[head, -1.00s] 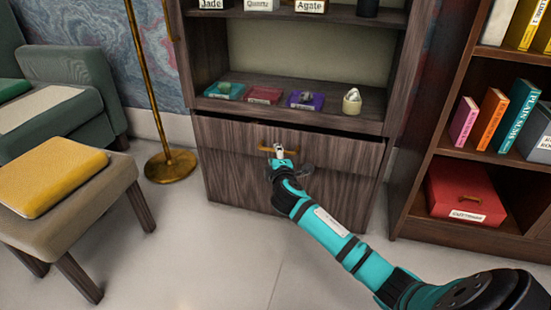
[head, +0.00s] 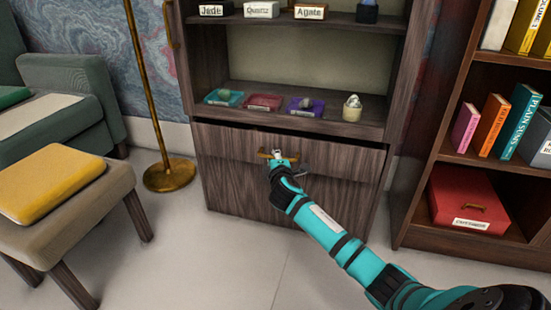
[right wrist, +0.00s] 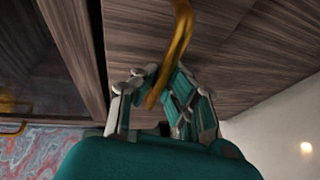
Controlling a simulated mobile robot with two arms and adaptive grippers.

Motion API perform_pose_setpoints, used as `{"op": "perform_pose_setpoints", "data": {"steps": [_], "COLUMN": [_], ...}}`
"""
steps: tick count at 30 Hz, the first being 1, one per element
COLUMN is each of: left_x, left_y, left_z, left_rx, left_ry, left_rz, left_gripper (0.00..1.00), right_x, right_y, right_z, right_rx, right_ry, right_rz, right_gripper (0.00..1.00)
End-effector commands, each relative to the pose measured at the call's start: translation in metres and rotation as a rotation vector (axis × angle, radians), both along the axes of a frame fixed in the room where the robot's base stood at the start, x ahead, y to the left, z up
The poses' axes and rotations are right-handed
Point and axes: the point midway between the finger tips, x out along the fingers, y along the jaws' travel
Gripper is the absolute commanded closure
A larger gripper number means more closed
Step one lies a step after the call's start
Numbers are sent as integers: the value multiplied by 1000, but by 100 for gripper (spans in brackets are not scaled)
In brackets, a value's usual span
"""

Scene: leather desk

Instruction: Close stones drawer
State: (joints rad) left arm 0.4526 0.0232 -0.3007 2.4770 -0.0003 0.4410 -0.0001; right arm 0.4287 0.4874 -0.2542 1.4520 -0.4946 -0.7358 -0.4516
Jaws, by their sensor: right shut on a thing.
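The wooden drawer (head: 340,160) is in the lower part of the dark cabinet. A narrow dark gap shows along its top edge, under the open shelf. Its front has a brass bar handle (head: 265,154), which also shows in the right wrist view (right wrist: 182,32). My right gripper (head: 279,156) is at this handle. In the right wrist view its fingers (right wrist: 163,88) are shut around the bar. The drawer's inside is hidden, so I see no stones in it. My left gripper is not in view.
A bookcase (head: 440,170) with a red box (head: 470,200) stands right. A brass floor lamp (head: 168,175) and a cushioned stool (head: 60,210) are left. The floor before the cabinet is clear.

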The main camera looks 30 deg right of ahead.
Motion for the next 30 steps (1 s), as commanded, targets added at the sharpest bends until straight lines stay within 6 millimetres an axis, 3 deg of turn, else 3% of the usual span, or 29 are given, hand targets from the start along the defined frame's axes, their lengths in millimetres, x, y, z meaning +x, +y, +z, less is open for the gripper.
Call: {"op": "perform_pose_setpoints", "data": {"steps": [11, 21, 30], "left_x": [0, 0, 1], "left_y": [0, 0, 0], "left_z": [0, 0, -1], "left_rx": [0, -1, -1], "left_ry": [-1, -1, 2], "left_rz": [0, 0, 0], "left_gripper": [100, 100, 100], "right_x": [1, 28, 30], "right_y": [-1, -32, -36], "right_z": [0, 1, 2], "right_rx": [1, 2, 2], "right_ry": [-2, -2, -3], "right_rz": [0, -2, -2], "right_gripper": [100, 100, 100]}}
